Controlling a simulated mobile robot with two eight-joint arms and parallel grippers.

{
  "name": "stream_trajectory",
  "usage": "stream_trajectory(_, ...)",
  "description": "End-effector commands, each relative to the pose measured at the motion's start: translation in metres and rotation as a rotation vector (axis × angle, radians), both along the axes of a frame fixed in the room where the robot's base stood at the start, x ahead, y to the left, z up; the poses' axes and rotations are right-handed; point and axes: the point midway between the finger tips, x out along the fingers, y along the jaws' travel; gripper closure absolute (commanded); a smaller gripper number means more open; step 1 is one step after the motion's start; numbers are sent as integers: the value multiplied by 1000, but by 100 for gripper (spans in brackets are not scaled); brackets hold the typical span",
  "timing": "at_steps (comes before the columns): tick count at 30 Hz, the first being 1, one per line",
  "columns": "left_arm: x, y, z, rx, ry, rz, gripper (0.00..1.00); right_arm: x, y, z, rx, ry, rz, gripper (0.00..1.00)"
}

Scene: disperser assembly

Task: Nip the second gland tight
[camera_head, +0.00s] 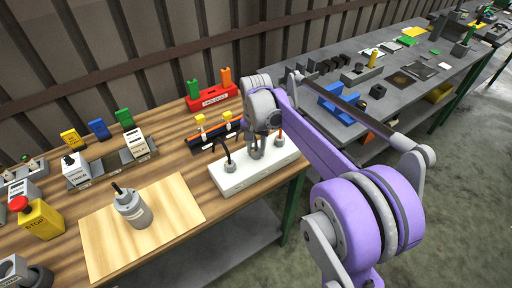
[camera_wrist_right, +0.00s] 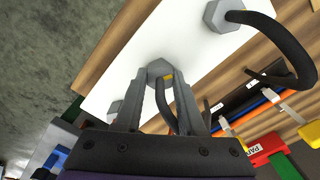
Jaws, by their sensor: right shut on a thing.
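A white block (camera_head: 232,184) lies along the front edge of the wooden bench with a row of grey cable glands on it. One gland (camera_head: 229,164) with a black cable stands at its left; it also shows in the wrist view (camera_wrist_right: 230,14). My right gripper (camera_head: 257,153) points down at the middle of the block. In the wrist view its fingers (camera_wrist_right: 160,80) are shut on the middle gland (camera_wrist_right: 158,66), a grey hex with a small yellow mark and a dark cable between the fingers. A third gland (camera_head: 279,139) is at the right end. My left gripper is out of view.
A red holder (camera_head: 212,99) with green and orange pieces stands behind the block, near a dark tray (camera_head: 207,141) with coloured wires. A light wooden board (camera_head: 172,205) bears a grey cylinder (camera_head: 133,209). A yellow stop-button box (camera_head: 41,220) and relay modules are further left.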

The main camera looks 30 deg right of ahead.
Motion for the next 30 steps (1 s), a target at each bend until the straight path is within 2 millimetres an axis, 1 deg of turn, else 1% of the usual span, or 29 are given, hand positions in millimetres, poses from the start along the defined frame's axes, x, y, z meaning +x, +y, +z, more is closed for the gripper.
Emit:
stream_trajectory(3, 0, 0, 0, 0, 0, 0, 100, 0, 0, 0, -1, -1, -62, 100)
stream_trajectory(9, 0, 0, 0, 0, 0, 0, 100, 0, 0, 0, -1, -1, -130, 100)
stream_trajectory(26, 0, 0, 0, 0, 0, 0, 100, 0, 0, 0, -1, -1, -160, 100)
stream_trajectory(27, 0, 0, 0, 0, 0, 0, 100, 0, 0, 0, -1, -1, -160, 58)
stream_trajectory(29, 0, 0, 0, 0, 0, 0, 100, 0, 0, 0, -1, -1, -160, 47)
stream_trajectory(30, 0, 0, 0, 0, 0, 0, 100, 0, 0, 0, -1, -1, -159, 40)
